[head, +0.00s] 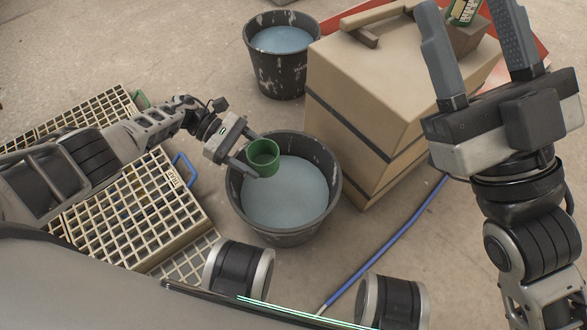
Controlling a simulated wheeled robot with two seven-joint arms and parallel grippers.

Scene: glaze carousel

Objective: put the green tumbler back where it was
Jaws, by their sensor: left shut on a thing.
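The green tumbler (266,162) is in my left gripper (246,158), which is shut on it. The tumbler is over the upper part of a dark bucket (238,205) with grey-blue liquid (287,197) in it. I cannot tell whether its bottom touches the liquid. My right gripper (482,52) is at the upper right, its two fingers wide apart with nothing held between them.
White grid racks (140,214) lie at left, one with a blue handle and a "TRAP" label. A second bucket (281,75) stands at the back. A tan box (362,100) stands right of the near bucket. A blue hose (392,243) crosses the floor.

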